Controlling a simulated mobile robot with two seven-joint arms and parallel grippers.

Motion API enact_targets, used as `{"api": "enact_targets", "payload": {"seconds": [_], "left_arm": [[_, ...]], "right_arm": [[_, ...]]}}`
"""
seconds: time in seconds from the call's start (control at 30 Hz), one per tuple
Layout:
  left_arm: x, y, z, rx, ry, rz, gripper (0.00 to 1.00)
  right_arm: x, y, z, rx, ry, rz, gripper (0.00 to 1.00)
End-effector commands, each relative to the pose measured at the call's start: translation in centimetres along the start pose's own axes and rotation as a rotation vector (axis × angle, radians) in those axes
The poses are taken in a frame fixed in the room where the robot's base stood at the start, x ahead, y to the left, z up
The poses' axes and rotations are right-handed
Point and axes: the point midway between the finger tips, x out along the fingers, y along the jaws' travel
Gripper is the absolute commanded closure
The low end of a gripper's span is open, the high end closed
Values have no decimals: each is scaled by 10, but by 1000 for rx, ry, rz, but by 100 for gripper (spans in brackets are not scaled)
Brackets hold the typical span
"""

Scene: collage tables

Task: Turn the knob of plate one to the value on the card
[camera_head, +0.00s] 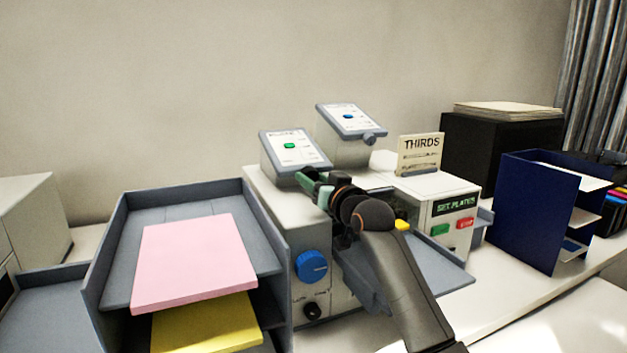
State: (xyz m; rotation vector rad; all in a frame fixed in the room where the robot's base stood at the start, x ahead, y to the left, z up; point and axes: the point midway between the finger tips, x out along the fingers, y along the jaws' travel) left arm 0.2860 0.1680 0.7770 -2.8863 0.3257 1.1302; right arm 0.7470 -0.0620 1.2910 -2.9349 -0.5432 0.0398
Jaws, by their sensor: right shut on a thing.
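The nearer tilted plate with a green mark, seemingly plate one (284,157), stands on top of the pale machine (265,195). My right gripper (318,186) is at its lower right edge, shut on what seems to be its knob. The fingers and wrist hide the knob, so its setting cannot be read. The card (421,143) stands upright on the right part of the machine and reads "THIRDS", with smaller lines too small to read. My left gripper is not in view.
A blue dial (311,266) is on the machine's front. A grey tray rack (103,290) with pink sheets (195,262) is left; a navy rack (526,220) is right.

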Motion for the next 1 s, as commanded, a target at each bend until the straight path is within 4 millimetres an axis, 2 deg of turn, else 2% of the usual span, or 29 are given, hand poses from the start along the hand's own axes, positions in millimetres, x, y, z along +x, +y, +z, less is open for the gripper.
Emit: {"api": "enact_targets", "payload": {"seconds": [0.6,1.0], "left_arm": [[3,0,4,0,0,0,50],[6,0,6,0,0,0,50]], "right_arm": [[0,3,1,406,1,-132,100],[0,3,0,516,2,-169,100]]}}
